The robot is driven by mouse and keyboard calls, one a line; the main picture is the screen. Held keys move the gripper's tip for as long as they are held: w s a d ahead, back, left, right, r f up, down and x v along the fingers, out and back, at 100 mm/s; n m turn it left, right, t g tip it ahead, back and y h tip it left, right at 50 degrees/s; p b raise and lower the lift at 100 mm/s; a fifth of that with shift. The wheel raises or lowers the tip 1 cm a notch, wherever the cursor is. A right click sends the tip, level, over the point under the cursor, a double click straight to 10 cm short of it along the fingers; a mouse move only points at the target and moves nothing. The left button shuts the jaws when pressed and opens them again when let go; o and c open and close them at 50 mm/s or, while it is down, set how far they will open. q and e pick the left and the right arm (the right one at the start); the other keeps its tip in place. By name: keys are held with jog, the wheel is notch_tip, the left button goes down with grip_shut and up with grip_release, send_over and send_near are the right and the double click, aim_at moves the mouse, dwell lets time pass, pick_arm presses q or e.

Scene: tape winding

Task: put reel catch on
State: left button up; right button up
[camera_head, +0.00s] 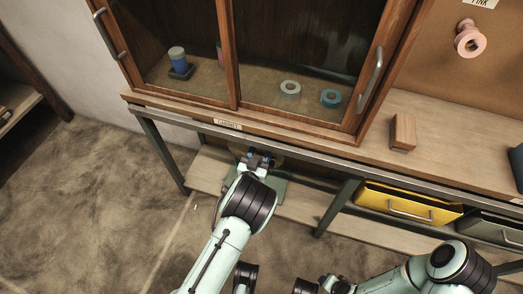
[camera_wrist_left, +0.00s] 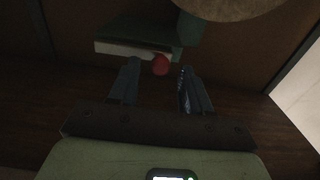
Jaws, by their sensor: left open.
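A small red knob (camera_wrist_left: 160,65), likely the reel catch's handle, sits beside a green block with a pale edge (camera_wrist_left: 118,48) in the left wrist view. A green post (camera_wrist_left: 190,30) and the edge of a tan round disc (camera_wrist_left: 232,6) are just above it. My left gripper (camera_wrist_left: 158,78) is open, with one finger on each side of the knob's line; contact cannot be told. In the head view my left gripper (camera_head: 260,158) reaches under the bench front to a green device (camera_head: 272,192) on the low shelf. My right arm shows at lower right, its gripper out of view.
The bench edge (camera_head: 290,147) overhangs the left gripper. A glass-doored cabinet (camera_head: 232,60) above holds a blue-and-white roll (camera_head: 177,58), a white ring (camera_head: 290,88) and a teal ring (camera_head: 330,97). A wooden block (camera_head: 403,132) stands right; a yellow drawer (camera_head: 408,203) is below.

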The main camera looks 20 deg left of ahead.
pick_arm(q)
jog(key=shift+w, duration=0.35)
pick_arm(e)
jog(key=shift+s+f, duration=0.15)
pick_arm(q)
grip_shut()
